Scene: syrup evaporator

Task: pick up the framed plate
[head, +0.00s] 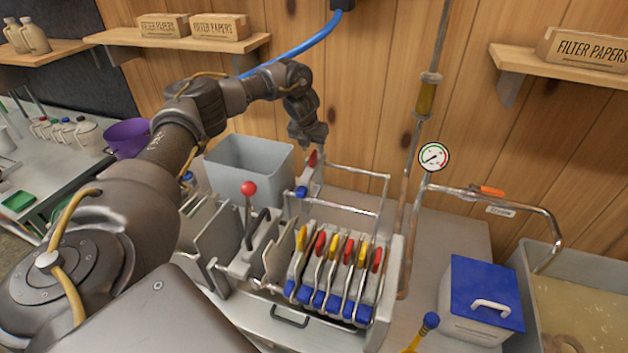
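Several framed plates (334,267) stand side by side in the press rack at the centre of the bench, with red or yellow tabs on top and blue knobs at the lower front. Another framed plate (309,179) stands apart behind them, upright and nearly edge-on, with a red tab and a blue knob. My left gripper (309,143) points down right above this plate's red tab. Its fingers are small and dark, and I cannot tell whether they close on the plate. A dark piece at the bottom right edge may be my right gripper (560,344); its fingers are not clear.
A grey bin (247,167) stands behind the press. A red-knobbed lever (248,190) rises at the press's left. A pipe with a gauge (433,157) stands to the right. A blue-lidded box (483,288) and a tank (580,305) are at the right.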

